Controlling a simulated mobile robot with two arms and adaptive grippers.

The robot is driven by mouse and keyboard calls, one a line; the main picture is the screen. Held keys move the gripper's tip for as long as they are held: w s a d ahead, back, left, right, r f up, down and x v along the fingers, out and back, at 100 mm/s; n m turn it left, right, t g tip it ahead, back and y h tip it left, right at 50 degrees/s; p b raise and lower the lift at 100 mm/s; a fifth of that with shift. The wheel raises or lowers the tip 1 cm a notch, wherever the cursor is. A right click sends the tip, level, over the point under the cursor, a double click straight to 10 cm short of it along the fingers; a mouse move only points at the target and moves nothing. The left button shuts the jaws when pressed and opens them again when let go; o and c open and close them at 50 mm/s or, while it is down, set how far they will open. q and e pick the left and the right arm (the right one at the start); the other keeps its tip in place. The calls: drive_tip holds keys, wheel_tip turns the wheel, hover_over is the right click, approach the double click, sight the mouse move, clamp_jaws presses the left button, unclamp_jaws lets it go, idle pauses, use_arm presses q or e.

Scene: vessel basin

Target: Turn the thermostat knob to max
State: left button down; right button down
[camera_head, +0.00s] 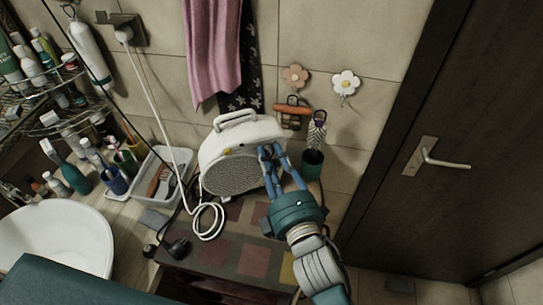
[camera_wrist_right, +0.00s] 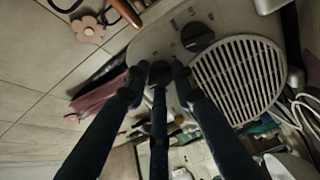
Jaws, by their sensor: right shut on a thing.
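A white fan heater (camera_head: 240,137) with a round grille (camera_head: 230,179) and a top handle stands on the checkered cabinet top. My right gripper (camera_head: 271,154) reaches its front face at the right side. In the right wrist view, the heater (camera_wrist_right: 150,42) shows two dark knobs. One knob (camera_wrist_right: 197,37) is free, beside the grille (camera_wrist_right: 238,78). My right gripper (camera_wrist_right: 158,75) has its fingers closed around the other knob (camera_wrist_right: 160,70), which is partly hidden by them. I cannot read the dial marks or the knob's setting. My left gripper is not in view.
A white cable (camera_head: 211,222) loops beside the heater, near a black plug (camera_head: 178,247). A dark green cup (camera_head: 312,163) stands close to the right. A white tray (camera_head: 164,178) and basin (camera_head: 60,240) lie left. A pink towel (camera_head: 212,50) hangs behind.

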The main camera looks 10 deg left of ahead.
drive_tip(key=m+p, duration=0.1)
drive_tip(key=m, duration=0.3)
drive_tip(key=shift+m, duration=0.4)
drive_tip(key=m+p, duration=0.1)
drive_tip(key=m, duration=0.2)
drive_tip(key=shift+f+m, duration=0.1)
drive_tip(key=shift+m, duration=0.2)
drive_tip(key=m+p, duration=0.1)
drive_tip(key=m, duration=0.3)
drive_tip(key=shift+s+f+m, duration=0.1)
drive_tip(key=shift+m, duration=0.2)
drive_tip(key=m+p, duration=0.1)
drive_tip(key=m, duration=0.3)
drive_tip(key=shift+a+f, duration=0.1)
drive_tip(key=shift+f, duration=0.05)
drive_tip(key=m, duration=0.4)
drive_tip(key=shift+s+f, duration=0.1)
drive_tip(key=shift+s+a+m, duration=0.1)
drive_tip(key=shift+m, duration=2.9)
drive_tip(key=shift+a+m, duration=0.1)
drive_tip(key=shift+m, duration=2.9)
